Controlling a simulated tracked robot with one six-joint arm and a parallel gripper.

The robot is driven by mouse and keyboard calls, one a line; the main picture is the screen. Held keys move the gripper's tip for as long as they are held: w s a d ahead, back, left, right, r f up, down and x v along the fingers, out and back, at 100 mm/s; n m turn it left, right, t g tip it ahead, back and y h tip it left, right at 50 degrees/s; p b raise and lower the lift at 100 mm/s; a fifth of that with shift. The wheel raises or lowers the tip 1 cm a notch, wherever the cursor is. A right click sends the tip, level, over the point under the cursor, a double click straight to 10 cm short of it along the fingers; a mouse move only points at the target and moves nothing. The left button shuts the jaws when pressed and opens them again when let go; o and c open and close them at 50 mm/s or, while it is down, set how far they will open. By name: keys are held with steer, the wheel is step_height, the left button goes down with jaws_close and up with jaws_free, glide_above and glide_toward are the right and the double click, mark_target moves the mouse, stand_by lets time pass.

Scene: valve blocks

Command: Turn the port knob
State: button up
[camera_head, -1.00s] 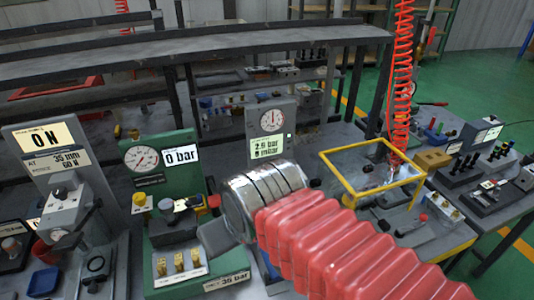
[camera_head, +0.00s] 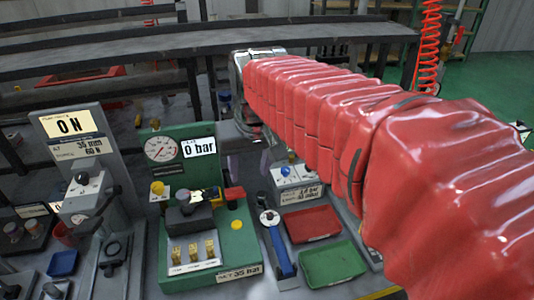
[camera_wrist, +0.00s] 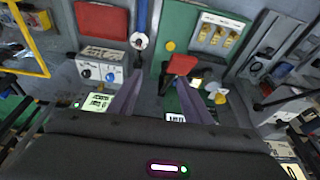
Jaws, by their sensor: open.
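A green valve block (camera_head: 240,242) stands left of centre in the head view, with a round gauge and a 0 bar display. It carries a yellow knob (camera_head: 157,188), a dark knob (camera_head: 187,203) and a red knob (camera_head: 234,193). A small white block (camera_head: 293,182) with a blue knob (camera_head: 285,171) stands to its right. Which one is the port knob is not marked legibly. In the wrist view my gripper (camera_wrist: 159,80) is open and empty. The head view mostly hides the gripper.
A dark rail (camera_head: 150,50) runs across the back. My red-sleeved arm covers the right side.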

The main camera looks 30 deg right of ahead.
steer(key=w+d+m+g, duration=0.2)
steer(key=w+d, duration=0.7)
steer(key=w, duration=0.1)
steer(key=m+g, duration=0.2)
glide_above(285, 169)
steer(key=shift+y, duration=0.3)
step_height(285, 169, down, 6)
steer(key=shift+r, duration=0.1)
step_height(285, 169, down, 14)
steer(key=shift+r, duration=0.15)
steer(key=shift+c, duration=0.7)
steer(key=c, duration=0.9)
